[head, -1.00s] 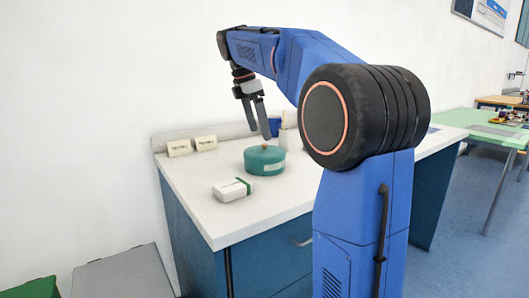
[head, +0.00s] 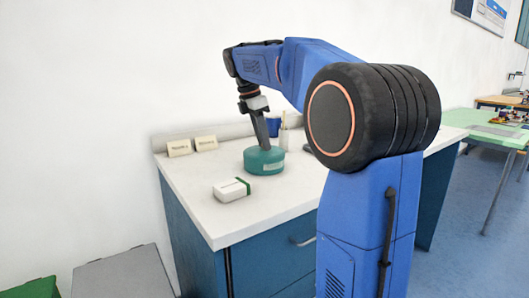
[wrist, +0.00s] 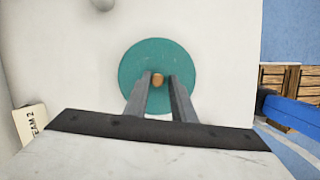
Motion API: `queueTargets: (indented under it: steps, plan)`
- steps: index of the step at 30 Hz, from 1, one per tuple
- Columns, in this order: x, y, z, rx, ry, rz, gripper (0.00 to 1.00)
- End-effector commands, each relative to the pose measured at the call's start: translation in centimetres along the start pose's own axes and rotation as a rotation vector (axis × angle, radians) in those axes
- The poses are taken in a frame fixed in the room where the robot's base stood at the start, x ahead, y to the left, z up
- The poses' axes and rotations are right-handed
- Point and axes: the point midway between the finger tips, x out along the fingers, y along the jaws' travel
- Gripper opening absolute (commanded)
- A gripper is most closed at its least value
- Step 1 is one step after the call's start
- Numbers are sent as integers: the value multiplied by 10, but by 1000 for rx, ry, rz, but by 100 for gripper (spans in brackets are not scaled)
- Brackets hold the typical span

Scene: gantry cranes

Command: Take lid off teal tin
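The teal tin (head: 264,165) stands upright on the white counter, its lid (head: 276,154) on top. In the wrist view the lid (wrist: 160,52) is a round teal disc with a small orange-brown knob (wrist: 158,80) at its middle. My gripper (head: 264,146) points down over the tin, its tips at the lid in the head view. In the wrist view my gripper (wrist: 160,78) has its two fingers on either side of the knob, with a narrow gap visible. In the head view the fingers hide the knob.
A white box with a green band (head: 232,190) lies on the counter (head: 270,207) in front of the tin. Two cream label cards (head: 179,148) stand at the back left. A blue cup (head: 273,127) and a holder with sticks (head: 284,138) stand behind the tin.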

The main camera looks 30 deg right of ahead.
Motion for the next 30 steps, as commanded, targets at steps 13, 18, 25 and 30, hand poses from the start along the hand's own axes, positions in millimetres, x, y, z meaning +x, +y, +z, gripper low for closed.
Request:
queueTargets:
  steps: [13, 18, 25, 30]
  plan:
    - [4, 0, -2, -2, 2, -10, 0]
    - [4, 0, -2, -2, 2, -11, 0]
    - [-22, 1, 6, -1, 2, -6, 0]
    - [-54, 1, 15, 0, 1, -3, 0]
